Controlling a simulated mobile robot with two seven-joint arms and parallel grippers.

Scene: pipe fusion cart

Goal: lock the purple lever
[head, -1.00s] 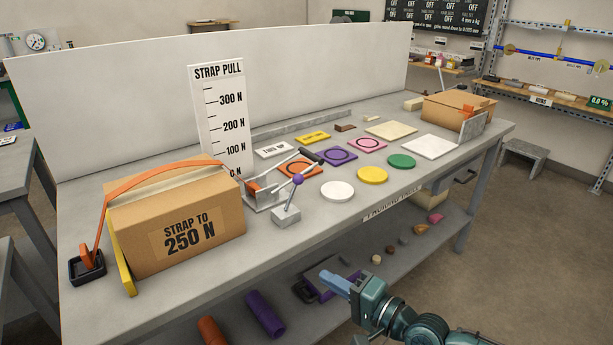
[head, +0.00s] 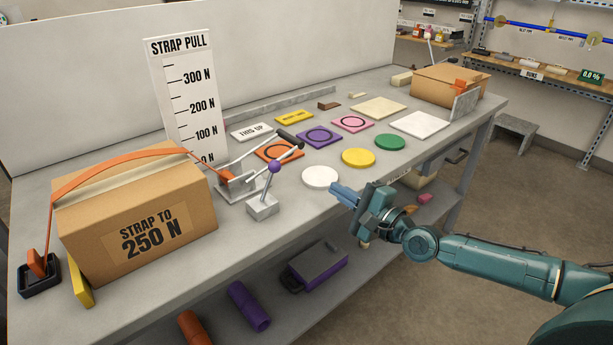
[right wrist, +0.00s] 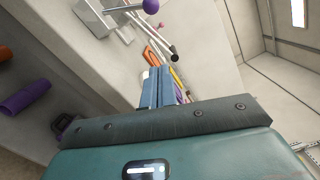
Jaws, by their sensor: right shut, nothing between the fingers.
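The purple lever is a purple ball knob (head: 274,167) on a thin metal rod, rising upright and slightly tilted from a small grey block (head: 262,207) at the table's front edge. In the right wrist view the knob (right wrist: 151,6) shows at the top, with its grey base at upper left. My right gripper (head: 340,192) is shut and empty, at the front edge to the right of the lever, apart from it. Its blue fingers (right wrist: 157,85) lie together in the right wrist view. My left gripper is out of view.
Behind the lever stands a metal ratchet with a black-handled arm (head: 290,138). A strapped cardboard box (head: 140,230) is to its left. A white disc (head: 320,177) lies between lever and gripper. Coloured discs and plates cover the table to the right. A lower shelf (head: 345,265) holds parts.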

